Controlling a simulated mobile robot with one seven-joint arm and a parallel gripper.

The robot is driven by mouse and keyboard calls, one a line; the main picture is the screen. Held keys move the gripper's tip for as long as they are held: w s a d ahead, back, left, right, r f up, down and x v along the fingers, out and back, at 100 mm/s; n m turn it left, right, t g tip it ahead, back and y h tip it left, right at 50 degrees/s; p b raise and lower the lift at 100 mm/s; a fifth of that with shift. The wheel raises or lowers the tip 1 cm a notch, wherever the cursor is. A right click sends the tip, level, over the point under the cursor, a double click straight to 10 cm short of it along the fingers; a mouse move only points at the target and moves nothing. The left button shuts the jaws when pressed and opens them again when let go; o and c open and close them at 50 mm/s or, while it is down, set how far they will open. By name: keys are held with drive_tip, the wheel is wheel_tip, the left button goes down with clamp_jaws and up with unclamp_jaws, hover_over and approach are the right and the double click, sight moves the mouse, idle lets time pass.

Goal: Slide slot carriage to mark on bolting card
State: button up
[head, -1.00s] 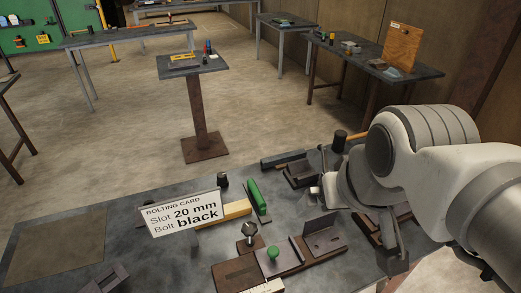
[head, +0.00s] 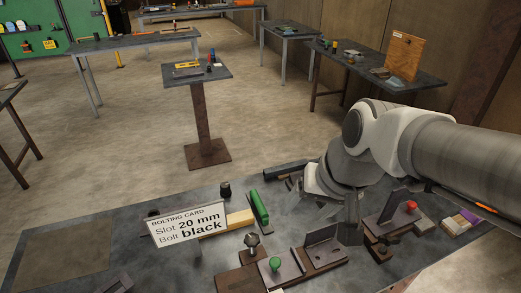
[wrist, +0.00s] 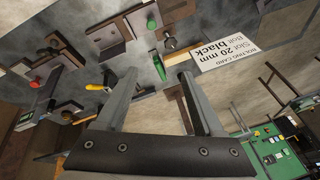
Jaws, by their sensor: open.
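The bolting card (head: 190,224) stands on the bench and reads "Slot 20 mm, Bolt black". It also shows upside down in the wrist view (wrist: 235,57). A green knob (head: 275,263) sits on a dark plate on a brown base, which looks like the slot carriage. The green knob also shows in the wrist view (wrist: 151,23). Any mark on its scale is too small to read. An upright angle plate (head: 322,244) stands right of the knob. My gripper (wrist: 158,76) is open and empty, pointing down over the bench, right of the angle plate in the head view.
A dark hex-headed post (head: 252,243) stands left of the green knob. A red knob (head: 411,206) tops another fixture at right. The bench's left side has clear room.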

drive_tip(key=w+a+f+m+g+p, duration=0.2)
drive_tip(key=w+a+f+m+p, duration=0.2)
drive_tip(key=w, duration=0.1)
drive_tip(key=m+g+h+p, duration=0.2)
drive_tip(key=m+p, duration=0.3)
hover_over(275, 261)
wheel_tip(275, 261, down, 9)
drive_tip(key=shift+n, duration=0.3)
wheel_tip(275, 261, down, 17)
drive_tip(key=b, duration=0.5)
drive_tip(key=shift+c, duration=0.2)
clamp_jaws()
drive_tip(key=shift+r, duration=0.1)
idle(0.6)
